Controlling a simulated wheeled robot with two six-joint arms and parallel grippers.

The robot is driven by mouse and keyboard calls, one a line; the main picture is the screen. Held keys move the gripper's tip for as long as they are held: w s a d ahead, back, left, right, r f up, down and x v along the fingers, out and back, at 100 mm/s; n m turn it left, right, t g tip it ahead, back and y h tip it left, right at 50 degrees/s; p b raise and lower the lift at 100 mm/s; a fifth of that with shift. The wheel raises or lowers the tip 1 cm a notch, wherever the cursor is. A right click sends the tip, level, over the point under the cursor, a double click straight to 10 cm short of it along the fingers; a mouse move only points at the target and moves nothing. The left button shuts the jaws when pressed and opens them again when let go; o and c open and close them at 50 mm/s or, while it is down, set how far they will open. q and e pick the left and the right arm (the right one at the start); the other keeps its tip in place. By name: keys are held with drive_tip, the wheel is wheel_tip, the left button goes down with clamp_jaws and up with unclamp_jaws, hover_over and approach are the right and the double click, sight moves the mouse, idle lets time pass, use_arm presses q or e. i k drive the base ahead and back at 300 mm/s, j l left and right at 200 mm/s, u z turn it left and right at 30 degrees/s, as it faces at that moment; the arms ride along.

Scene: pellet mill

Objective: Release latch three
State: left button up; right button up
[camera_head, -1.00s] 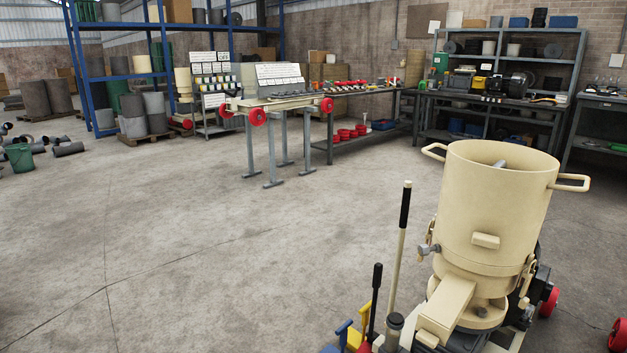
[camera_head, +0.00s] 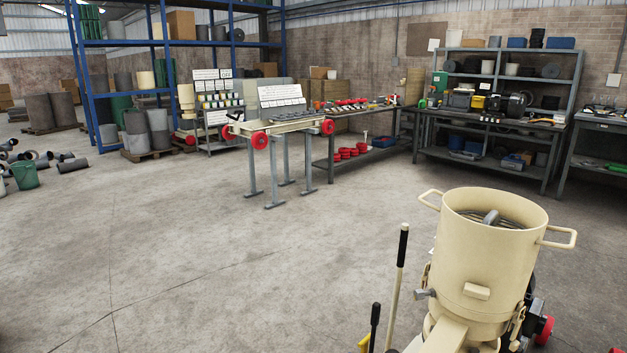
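The cream pellet mill (camera_head: 487,255) stands at the lower right, with a round open hopper and two loop handles at its rim. A grey latch or knob (camera_head: 424,293) sticks out at the left of the hopper's lower edge. Another latch (camera_head: 518,318) shows at the right of that edge, small and partly hidden. I cannot tell which one is latch three, or whether either is fastened. Neither of my grippers is in view.
A black-gripped lever (camera_head: 402,250) rises left of the mill, with a shorter black handle (camera_head: 375,318) beside it. A cream-topped stand (camera_head: 285,127) with red wheels and a workbench (camera_head: 350,113) stand farther back. The floor (camera_head: 190,240) at left is clear.

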sight(513, 346)
drive_tip(key=z, duration=1.3)
drive_tip(key=j+z, duration=0.1)
drive_tip(key=j, duration=0.7)
drive_tip(key=i+j+z, duration=0.15)
drive_tip(key=j, duration=0.6)
drive_tip(key=k+j+z, duration=0.1)
drive_tip(key=j, duration=0.7)
drive_tip(key=j+z, duration=0.1)
drive_tip(key=j, duration=0.65)
drive_tip(key=k+j+z, duration=0.15)
drive_tip(key=j, duration=0.65)
drive_tip(key=j+z, duration=0.1)
drive_tip(key=j, duration=0.65)
drive_tip(key=l+u, duration=0.4)
drive_tip(key=l, duration=3)
drive_tip(key=i, duration=0.05)
